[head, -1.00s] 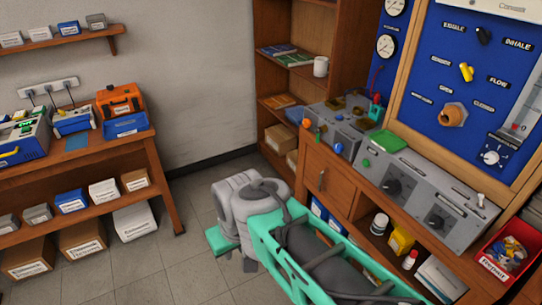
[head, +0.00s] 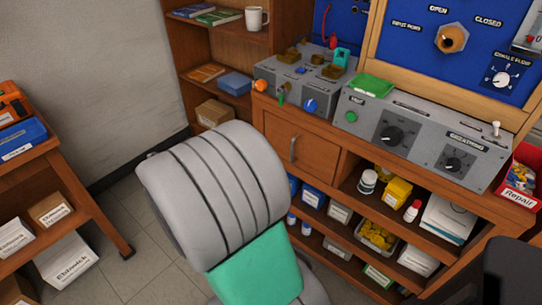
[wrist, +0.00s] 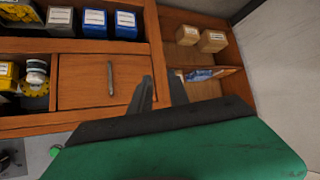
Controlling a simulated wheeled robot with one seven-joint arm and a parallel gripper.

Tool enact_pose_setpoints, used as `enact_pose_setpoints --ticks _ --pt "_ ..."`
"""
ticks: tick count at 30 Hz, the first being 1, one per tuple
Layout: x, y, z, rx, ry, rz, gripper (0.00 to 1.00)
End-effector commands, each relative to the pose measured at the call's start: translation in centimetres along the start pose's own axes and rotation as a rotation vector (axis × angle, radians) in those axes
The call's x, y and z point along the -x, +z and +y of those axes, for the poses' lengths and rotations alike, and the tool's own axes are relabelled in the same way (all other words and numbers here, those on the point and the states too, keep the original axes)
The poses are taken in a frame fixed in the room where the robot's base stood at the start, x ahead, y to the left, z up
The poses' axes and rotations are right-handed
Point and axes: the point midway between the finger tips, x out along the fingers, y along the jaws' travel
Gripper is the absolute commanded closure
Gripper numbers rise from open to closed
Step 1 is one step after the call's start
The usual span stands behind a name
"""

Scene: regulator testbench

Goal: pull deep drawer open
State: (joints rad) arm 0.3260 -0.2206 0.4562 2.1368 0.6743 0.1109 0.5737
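The deep drawer (head: 310,157) is a wooden front under the grey bench panels in the head view. It looks shut, flush with the cabinet. In the wrist view the drawer front (wrist: 85,85) and handle (wrist: 110,78) appear turned over, left of my fingers. My gripper (wrist: 160,85) shows two dark fingers with a gap between them, open and empty. It is apart from the handle, to its right in the wrist view. My arm hides part of the floor and cabinet in the head view; I cannot make out my fingers there.
Open shelves with boxes, jars and a yellow carton (head: 397,190) lie right of and below the drawer. A bookcase (head: 215,80) stands to its left. A side table (head: 50,170) with boxes is at far left. Some floor (head: 135,225) is clear.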

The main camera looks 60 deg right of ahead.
Motion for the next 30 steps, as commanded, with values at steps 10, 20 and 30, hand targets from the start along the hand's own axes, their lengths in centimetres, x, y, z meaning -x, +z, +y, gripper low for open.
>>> enact_pose_setpoints --ticks 10,20,30 --pt "-16.3 0.8 15.6 -0.147 0.281 0.656 0.78" --pt "-19.4 -2.6 17.5 -0.143 0.282 0.68 0.78" --pt "-21.8 -4.5 18.3 -0.14 0.278 0.679 0.78"
